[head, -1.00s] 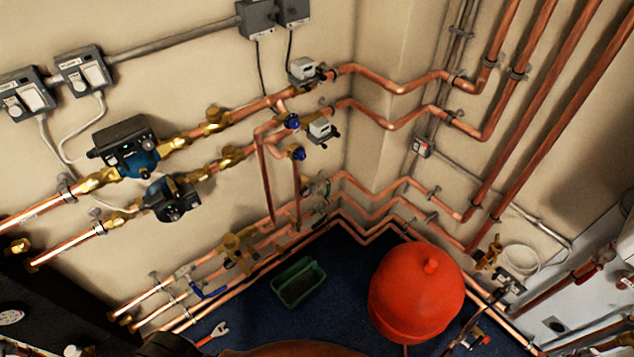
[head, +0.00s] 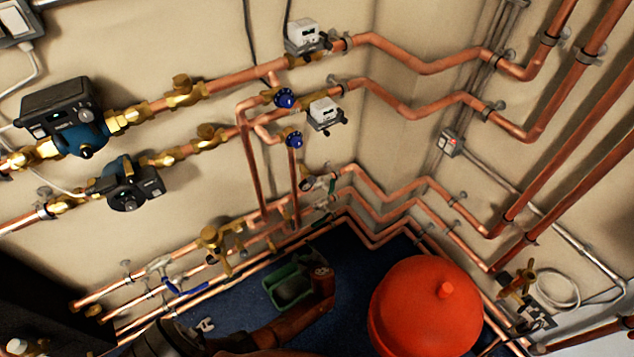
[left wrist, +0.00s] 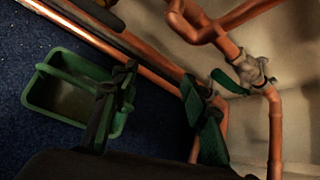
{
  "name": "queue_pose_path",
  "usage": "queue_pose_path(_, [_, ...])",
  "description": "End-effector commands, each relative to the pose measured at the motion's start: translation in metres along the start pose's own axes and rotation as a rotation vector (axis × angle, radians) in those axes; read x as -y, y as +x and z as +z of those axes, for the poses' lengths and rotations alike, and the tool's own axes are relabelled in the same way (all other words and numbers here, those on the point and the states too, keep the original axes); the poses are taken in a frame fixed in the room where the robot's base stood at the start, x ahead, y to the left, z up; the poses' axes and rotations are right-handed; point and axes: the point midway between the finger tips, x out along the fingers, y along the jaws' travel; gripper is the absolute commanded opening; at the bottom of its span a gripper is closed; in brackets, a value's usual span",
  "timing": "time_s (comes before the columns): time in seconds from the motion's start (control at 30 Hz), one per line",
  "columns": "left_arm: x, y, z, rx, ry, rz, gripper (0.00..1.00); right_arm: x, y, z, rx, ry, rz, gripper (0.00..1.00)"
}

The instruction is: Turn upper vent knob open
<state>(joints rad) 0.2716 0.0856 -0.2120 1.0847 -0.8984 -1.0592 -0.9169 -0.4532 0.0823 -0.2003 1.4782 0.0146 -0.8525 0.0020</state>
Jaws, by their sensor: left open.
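Two blue vent knobs sit on the copper pipework in the head view. The upper vent knob (head: 285,98) is on the short branch at the upper pipe. The lower vent knob (head: 293,139) is just below it. My left arm reaches in low from the bottom edge, and its end stands in front of the green tray, well below both knobs. My left gripper (left wrist: 165,85) shows in the left wrist view with its two dark fingers spread and nothing between them. Neither knob can be made out there. My right gripper is not in view.
The green tray (head: 272,290) lies on the blue floor. A red round vessel (head: 420,295) stands right of it. Pumps (head: 68,115) and copper pipes line the wall. A valve with a green lever (left wrist: 225,80) is near my left fingers in the wrist view.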

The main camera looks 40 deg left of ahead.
Motion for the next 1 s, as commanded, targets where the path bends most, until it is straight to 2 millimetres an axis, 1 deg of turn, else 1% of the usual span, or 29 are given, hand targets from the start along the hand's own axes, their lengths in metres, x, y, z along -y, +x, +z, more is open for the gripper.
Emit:
queue_pose_path(0.03, [0.044, -0.004, 0.014, 0.092, 0.063, -0.047, 0.42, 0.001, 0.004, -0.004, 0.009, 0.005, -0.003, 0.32])
queue_pose_path(0.07, [0.069, -0.013, 0.029, 0.154, 0.100, -0.068, 0.42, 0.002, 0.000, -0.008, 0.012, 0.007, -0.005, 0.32])
queue_pose_path(0.1, [0.099, -0.027, 0.050, 0.238, 0.142, -0.089, 0.42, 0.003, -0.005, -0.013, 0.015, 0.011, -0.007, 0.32])
queue_pose_path(0.17, [0.137, -0.052, 0.080, 0.359, 0.188, -0.105, 0.42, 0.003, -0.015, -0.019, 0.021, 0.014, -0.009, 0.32])
queue_pose_path(0.2, [0.156, -0.070, 0.098, 0.432, 0.209, -0.108, 0.42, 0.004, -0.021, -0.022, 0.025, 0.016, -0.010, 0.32])
queue_pose_path(0.3, [0.188, -0.111, 0.135, 0.580, 0.234, -0.093, 0.42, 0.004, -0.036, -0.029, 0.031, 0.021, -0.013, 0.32])
queue_pose_path(0.4, [0.201, -0.138, 0.157, 0.664, 0.239, -0.074, 0.42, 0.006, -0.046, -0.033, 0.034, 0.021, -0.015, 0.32])
queue_pose_path(0.47, [0.204, -0.145, 0.164, 0.687, 0.239, -0.066, 0.42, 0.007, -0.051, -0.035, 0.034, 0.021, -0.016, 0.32])
queue_pose_path(0.53, [0.206, -0.147, 0.170, 0.700, 0.240, -0.061, 0.42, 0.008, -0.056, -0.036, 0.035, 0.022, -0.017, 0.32])
queue_pose_path(0.67, [0.207, -0.137, 0.178, 0.699, 0.239, -0.061, 0.42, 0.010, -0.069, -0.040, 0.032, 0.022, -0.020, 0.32])
queue_pose_path(0.9, [0.210, -0.110, 0.198, 0.698, 0.241, -0.060, 0.42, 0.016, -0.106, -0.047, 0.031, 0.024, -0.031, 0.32])
queue_pose_path(1.0, [0.212, -0.101, 0.205, 0.697, 0.240, -0.060, 0.42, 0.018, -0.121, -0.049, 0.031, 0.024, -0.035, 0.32])
